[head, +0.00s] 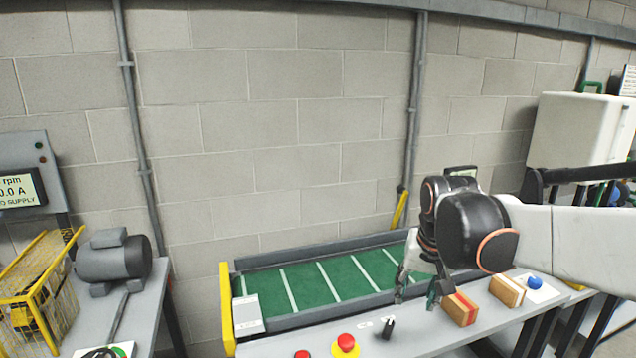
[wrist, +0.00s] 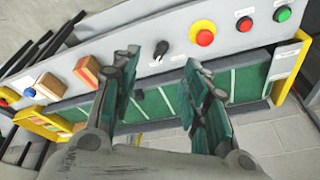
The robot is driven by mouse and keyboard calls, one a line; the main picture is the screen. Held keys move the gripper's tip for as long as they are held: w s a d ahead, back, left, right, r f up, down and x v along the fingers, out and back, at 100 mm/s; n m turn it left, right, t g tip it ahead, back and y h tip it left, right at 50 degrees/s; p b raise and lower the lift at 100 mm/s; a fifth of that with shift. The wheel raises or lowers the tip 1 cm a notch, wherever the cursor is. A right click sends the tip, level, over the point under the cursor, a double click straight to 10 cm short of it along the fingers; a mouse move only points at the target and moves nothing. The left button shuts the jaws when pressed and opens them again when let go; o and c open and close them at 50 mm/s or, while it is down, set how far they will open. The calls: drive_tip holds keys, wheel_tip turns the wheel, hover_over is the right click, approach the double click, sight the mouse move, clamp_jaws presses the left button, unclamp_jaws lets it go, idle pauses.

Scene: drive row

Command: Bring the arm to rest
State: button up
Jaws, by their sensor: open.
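My arm reaches in from the right in the head view, bent over the right part of a bench with a control panel. My gripper (head: 418,287) hangs at its end above the panel, close to a wooden block with a red stripe (head: 460,309). The wrist view shows my gripper (wrist: 165,95) with its two green-padded fingers wide apart and nothing between them. A black knob (wrist: 161,48) on the panel shows beyond the gap. From these views I cannot tell whether a finger touches the panel.
A green conveyor belt (head: 318,286) with white lines runs behind the panel (head: 415,328). A red button on a yellow base (head: 346,344) and a second wooden block (head: 507,291) stand on the panel. A grey motor (head: 112,258) and yellow cage (head: 36,285) are at left.

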drive_tip(key=s+f+n+t, duration=0.1)
drive_tip(key=s+n+t, duration=0.2)
drive_tip(key=s, duration=1.5)
drive_tip(key=shift+s+f+t, duration=0.35)
drive_tip(key=shift+f+t, duration=0.05)
drive_tip(key=shift+t, duration=0.1)
